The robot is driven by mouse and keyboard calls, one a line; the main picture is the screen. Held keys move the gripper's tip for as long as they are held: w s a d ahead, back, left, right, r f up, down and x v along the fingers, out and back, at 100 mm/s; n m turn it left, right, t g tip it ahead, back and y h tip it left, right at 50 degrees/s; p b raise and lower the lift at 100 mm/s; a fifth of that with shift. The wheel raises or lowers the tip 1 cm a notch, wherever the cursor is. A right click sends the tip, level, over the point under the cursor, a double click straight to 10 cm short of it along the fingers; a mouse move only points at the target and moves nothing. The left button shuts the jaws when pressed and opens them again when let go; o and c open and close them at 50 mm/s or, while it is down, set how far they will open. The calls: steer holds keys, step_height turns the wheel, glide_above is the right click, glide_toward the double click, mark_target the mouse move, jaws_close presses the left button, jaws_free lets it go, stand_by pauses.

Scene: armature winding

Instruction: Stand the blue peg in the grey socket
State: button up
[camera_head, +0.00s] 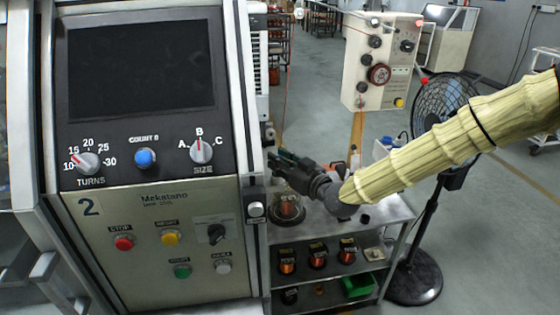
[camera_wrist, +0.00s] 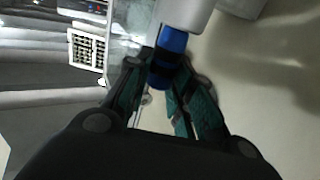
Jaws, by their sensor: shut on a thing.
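My gripper (camera_head: 283,160) is at the right edge of the machine cabinet, above the shelf unit, pointing left. In the wrist view my gripper (camera_wrist: 162,80) has its two green-padded fingers closed on a blue peg (camera_wrist: 171,42) with dark bands. The peg's far end meets or overlaps a pale grey cylinder (camera_wrist: 185,14), which may be the grey socket. I cannot tell whether the peg is inside it, touching it or just in front of it. In the head view the peg and socket cannot be made out.
The machine cabinet (camera_head: 160,215) with knobs and buttons stands close on the left. Below my gripper is a metal shelf unit (camera_head: 385,213) holding several copper-wound spools (camera_head: 318,257) and a green bin (camera_head: 357,286). A black fan (camera_head: 425,275) stands to the right.

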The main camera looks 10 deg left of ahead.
steer(key=shift+f+b, duration=0.7)
steer(key=shift+f, duration=0.15)
stand_by(0.3)
steer(key=o, duration=1)
